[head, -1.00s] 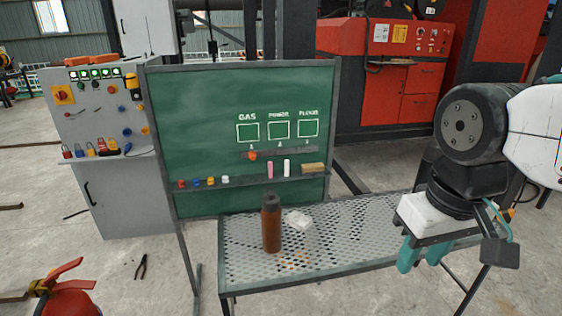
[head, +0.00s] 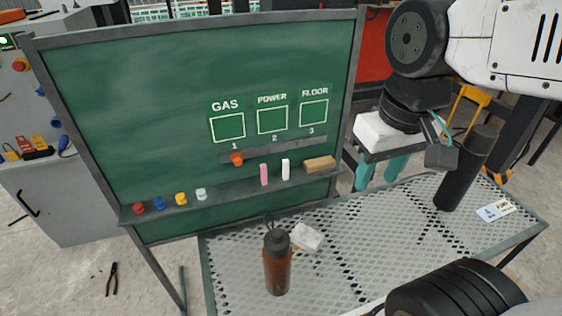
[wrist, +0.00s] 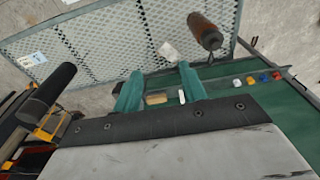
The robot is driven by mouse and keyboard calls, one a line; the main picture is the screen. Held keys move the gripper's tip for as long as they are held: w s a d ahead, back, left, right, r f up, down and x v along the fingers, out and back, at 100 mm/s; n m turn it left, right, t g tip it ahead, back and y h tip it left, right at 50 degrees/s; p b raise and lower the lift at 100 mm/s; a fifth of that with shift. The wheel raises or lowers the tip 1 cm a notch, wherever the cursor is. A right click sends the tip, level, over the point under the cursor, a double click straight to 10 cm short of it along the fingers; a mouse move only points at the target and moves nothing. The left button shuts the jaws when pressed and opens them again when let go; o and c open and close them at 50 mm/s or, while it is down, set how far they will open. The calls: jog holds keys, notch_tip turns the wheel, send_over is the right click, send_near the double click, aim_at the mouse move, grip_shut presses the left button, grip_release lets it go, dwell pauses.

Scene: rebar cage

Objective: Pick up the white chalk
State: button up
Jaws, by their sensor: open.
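The white chalk (head: 285,168) stands upright on the ledge of the green chalkboard, between the pink chalk (head: 264,174) and the wooden eraser (head: 319,164). In the wrist view a small white piece (wrist: 182,96), which looks like the chalk, shows between my fingers, close to the right one.
The chalkboard (head: 120,110) stands behind the mesh table (head: 390,235). Several coloured magnets (head: 180,198) sit on its ledge.

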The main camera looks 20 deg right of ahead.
jog(key=w+f, duration=0.2)
jog(key=w, duration=1.1)
send_over(286, 160)
jog(key=f, duration=1.3)
jog(key=shift+s+d+f, duration=0.35)
jog(key=shift+s+f, duration=0.05)
jog(key=f, duration=0.7)
jog(key=shift+w+a+f, duration=0.1)
jog(key=shift+w+a, duration=0.2)
jog(key=shift+a, duration=0.1)
jog(key=shift+f, duration=0.35)
jog(key=shift+c, duration=0.3)
grip_shut()
